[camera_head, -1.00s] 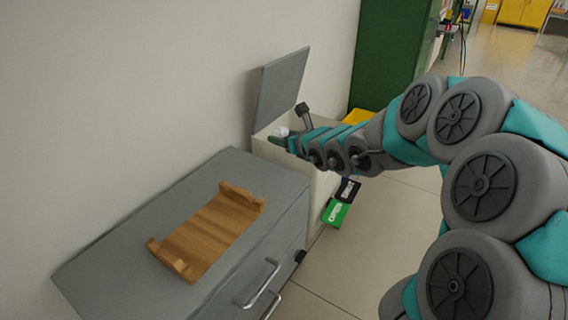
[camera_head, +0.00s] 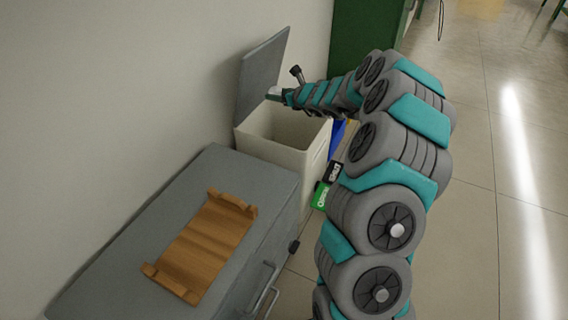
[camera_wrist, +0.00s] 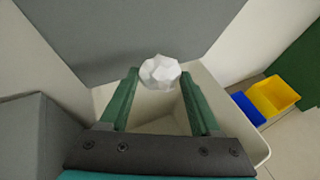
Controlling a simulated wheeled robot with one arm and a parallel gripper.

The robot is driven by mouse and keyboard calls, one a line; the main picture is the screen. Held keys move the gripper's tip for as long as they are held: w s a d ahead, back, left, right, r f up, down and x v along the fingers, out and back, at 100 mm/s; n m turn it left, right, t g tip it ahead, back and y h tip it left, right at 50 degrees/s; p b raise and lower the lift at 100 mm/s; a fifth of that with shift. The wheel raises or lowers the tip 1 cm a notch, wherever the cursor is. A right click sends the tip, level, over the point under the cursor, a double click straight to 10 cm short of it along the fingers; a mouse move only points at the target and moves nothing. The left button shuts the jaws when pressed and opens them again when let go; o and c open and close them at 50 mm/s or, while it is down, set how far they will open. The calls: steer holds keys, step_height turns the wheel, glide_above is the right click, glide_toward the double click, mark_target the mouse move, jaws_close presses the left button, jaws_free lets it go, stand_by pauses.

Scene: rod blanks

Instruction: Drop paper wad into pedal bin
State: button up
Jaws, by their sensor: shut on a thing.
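The white crumpled paper wad (camera_wrist: 160,71) is held between the green fingertips of my gripper (camera_wrist: 159,75) in the wrist view. My gripper is shut on it. In the head view my gripper (camera_head: 277,96) is above the back part of the pedal bin, in front of the lid; the wad is too small there to make out clearly. The pedal bin (camera_head: 272,155) is cream-white, with its grey lid (camera_head: 262,75) standing open against the wall. Its opening shows below the gripper in the wrist view, with the bin's rim (camera_wrist: 245,120) at right. The pedal is not visible.
A grey cabinet (camera_head: 110,262) with a wooden tray (camera_head: 203,245) stands left of the bin. Floor at right is clear.

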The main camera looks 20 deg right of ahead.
steer(key=d+f+b, duration=0.3)
steer(key=d+f, duration=0.2)
steer(key=f, duration=0.5)
steer(key=shift+w+d+f, duration=0.3)
steer(key=shift+w+d, duration=0.1)
steer(key=shift+w, duration=0.05)
steer(key=o, duration=1.4)
steer(key=shift+v, duration=3.9)
